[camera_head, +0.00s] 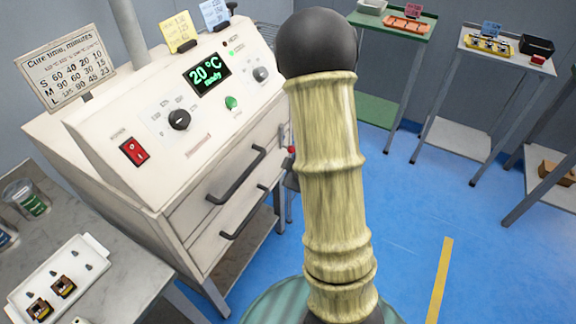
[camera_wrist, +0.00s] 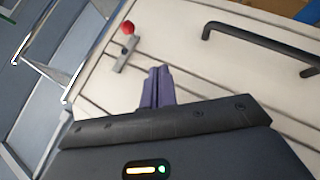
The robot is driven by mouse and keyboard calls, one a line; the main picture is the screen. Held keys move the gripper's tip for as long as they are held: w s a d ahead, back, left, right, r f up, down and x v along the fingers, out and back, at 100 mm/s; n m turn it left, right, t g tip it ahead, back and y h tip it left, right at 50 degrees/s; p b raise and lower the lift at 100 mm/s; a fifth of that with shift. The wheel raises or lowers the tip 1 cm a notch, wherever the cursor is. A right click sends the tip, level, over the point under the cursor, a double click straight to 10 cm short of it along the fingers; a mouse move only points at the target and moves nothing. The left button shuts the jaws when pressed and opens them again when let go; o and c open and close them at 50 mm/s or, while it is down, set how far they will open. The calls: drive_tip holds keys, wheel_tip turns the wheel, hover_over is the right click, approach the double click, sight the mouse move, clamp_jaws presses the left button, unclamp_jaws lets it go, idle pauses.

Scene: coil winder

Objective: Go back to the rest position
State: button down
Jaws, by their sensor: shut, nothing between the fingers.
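In the wrist view my gripper (camera_wrist: 157,88) shows its two purple fingers pressed together, shut and empty. Beyond the fingertips is the pale front of the oven. A lever with a red knob (camera_wrist: 128,28) is ahead and to the left of the fingers, apart from them. A dark drawer handle (camera_wrist: 262,42) is to the right. In the head view my arm in its pale sleeve covers the middle, and my gripper is hidden. The oven (camera_head: 150,110) stands at the left with its display reading 20 °C, ready.
A grey bench (camera_head: 110,270) at lower left carries a white tray (camera_head: 92,250) with small coils. A green-topped stand (camera_head: 395,28) and a grey stand (camera_head: 510,55) with trays are along the back. Blue floor (camera_head: 410,210) is open to the right of my arm.

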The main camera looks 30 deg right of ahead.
drive_tip(key=shift+a+r, duration=0.1)
drive_tip(key=s+a+r+m+g, duration=0.4)
drive_tip(key=s+a+m, duration=0.1)
drive_tip(key=s+a, duration=0.15)
drive_tip(key=s+a+r+m+g, duration=0.4)
drive_tip(key=s+a+m, duration=0.1)
drive_tip(key=s, duration=0.2)
wheel_tip(320, 180, up, 15)
drive_tip(key=p, duration=1.6)
idle(0.9)
